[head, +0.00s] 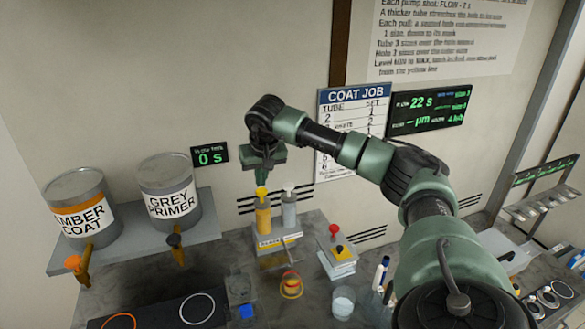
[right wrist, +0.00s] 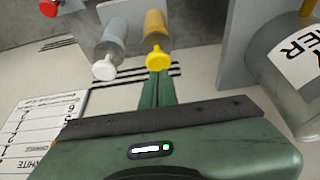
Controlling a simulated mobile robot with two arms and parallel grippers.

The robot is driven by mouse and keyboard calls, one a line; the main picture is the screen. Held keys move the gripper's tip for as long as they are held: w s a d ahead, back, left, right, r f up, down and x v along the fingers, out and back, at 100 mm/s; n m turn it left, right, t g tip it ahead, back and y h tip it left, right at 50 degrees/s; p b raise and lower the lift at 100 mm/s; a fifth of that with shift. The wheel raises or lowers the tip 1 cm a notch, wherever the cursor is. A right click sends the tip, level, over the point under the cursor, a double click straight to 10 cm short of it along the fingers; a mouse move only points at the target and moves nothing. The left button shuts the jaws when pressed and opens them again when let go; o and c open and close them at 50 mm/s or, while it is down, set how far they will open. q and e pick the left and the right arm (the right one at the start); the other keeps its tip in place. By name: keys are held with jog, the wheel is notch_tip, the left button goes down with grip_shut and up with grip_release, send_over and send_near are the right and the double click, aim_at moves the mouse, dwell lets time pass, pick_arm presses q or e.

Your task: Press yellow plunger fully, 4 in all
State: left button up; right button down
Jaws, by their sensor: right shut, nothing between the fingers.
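The yellow plunger (head: 262,191) tops an amber pump bottle (head: 263,218) on a small stand at the back of the bench. My right gripper (head: 262,183) is shut and empty, pointing down with its fingertips right above the yellow plunger. In the right wrist view the fingertips (right wrist: 159,74) reach the yellow plunger head (right wrist: 158,58); whether they touch it I cannot tell. A second bottle with a white plunger (head: 289,187) stands just to the right, and it shows in the right wrist view (right wrist: 104,69). My left gripper is not in view.
Amber and grey primer tanks (head: 167,190) stand on a shelf at left. A dark display reading 0 s (head: 210,155) hangs behind.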

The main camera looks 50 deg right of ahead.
aim_at(262, 190)
jog(key=shift+f, duration=0.15)
jog(key=shift+f+b, duration=0.95)
jog(key=shift+f, duration=0.7)
jog(key=shift+r, duration=0.2)
jog(key=shift+r+p, duration=1.65)
jog(key=shift+f, duration=0.1)
